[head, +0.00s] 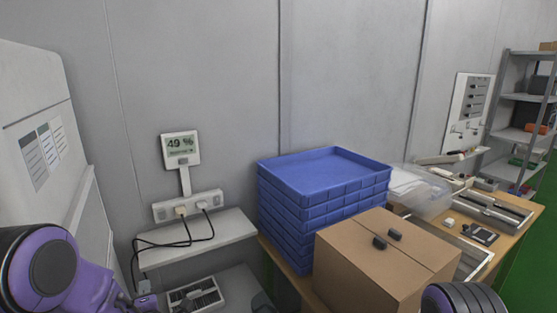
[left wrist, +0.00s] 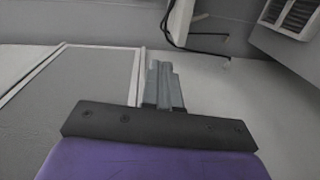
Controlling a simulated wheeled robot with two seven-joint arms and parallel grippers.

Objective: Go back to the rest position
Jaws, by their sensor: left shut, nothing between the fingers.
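My left gripper (left wrist: 163,75) is shut and empty in the left wrist view, its two grey fingers together beyond the dark mounting plate. The fingers are over a pale surface, touching nothing that I can see. In the head view, my purple left arm comes in at the lower left, and the gripper is only partly visible at the bottom edge. My right gripper is not in view; only a dark rounded part of my arm shows at the bottom right, in front of the cardboard box (head: 375,270).
A stack of blue trays (head: 325,172) stands beside the box on a wooden table. A white cabinet (head: 35,130) is at left, grey shelving (head: 525,110) at right.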

